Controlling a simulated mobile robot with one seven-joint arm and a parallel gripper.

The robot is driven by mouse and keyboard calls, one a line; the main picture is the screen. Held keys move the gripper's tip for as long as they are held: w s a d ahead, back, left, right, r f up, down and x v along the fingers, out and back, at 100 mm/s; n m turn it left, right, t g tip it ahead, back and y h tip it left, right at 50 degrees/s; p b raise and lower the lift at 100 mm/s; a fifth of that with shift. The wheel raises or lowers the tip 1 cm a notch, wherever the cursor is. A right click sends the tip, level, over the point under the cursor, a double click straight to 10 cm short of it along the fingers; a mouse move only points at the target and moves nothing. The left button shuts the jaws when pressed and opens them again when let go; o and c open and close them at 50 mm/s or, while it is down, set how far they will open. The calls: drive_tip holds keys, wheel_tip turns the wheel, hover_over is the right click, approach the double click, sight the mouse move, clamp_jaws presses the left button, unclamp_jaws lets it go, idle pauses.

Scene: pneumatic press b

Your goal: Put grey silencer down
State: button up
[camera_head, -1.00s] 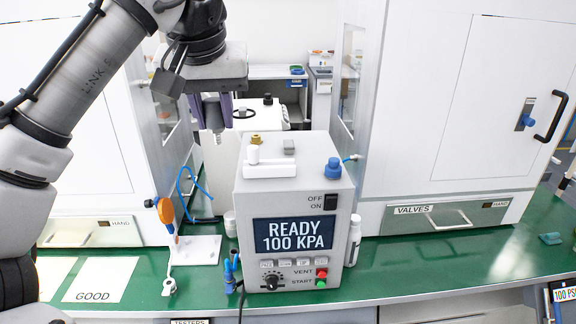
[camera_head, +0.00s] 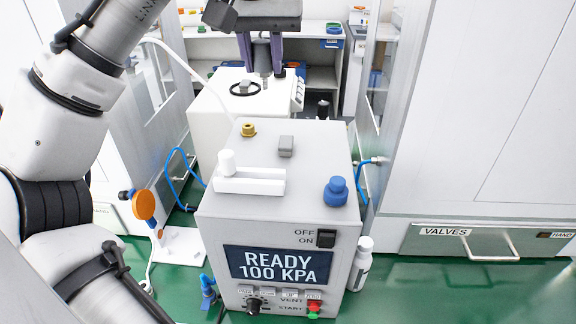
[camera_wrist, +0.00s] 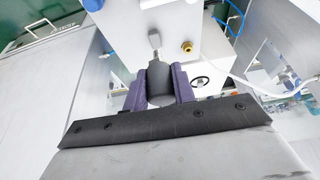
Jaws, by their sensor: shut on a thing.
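My gripper (camera_head: 262,62) points down with two purple fingers, behind the press box in the head view. It is shut on the grey silencer (camera_head: 264,58), whose narrow end hangs below the fingers. In the wrist view the silencer (camera_wrist: 159,76) shows as a dark grey cylinder between the purple fingers of my gripper (camera_wrist: 160,84). The silencer appears clear of any surface, over or near a white machine (camera_head: 225,108) with a black ring; its exact height I cannot tell.
The press box (camera_head: 215,210) reads READY 100 KPA. On its top are a brass fitting (camera_head: 248,130), a grey block (camera_head: 286,146), a white fixture (camera_head: 250,181) and a blue knob (camera_head: 337,191). A tall cabinet (camera_head: 480,110) stands right. Blue hoses run beside the press.

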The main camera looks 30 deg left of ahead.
drive_tip(key=shift+w, duration=0.25)
drive_tip(key=shift+f, duration=0.35)
drive_tip(key=b, duration=0.4)
hover_over(271, 172)
drive_tip(key=s, duration=0.1)
wheel_tip(271, 172, down, 14)
drive_tip(key=shift+d+f+b, duration=0.15)
drive_tip(key=shift+f+b, duration=0.85)
drive_tip(key=shift+f, duration=0.25)
drive_tip(key=shift+d+f+b, duration=0.1)
drive_tip(key=shift+f+b, duration=0.85)
drive_tip(key=shift+f, duration=0.3)
drive_tip(key=shift+f, duration=0.1)
drive_tip(key=shift+f, duration=0.15)
drive_tip(key=o, duration=0.8)
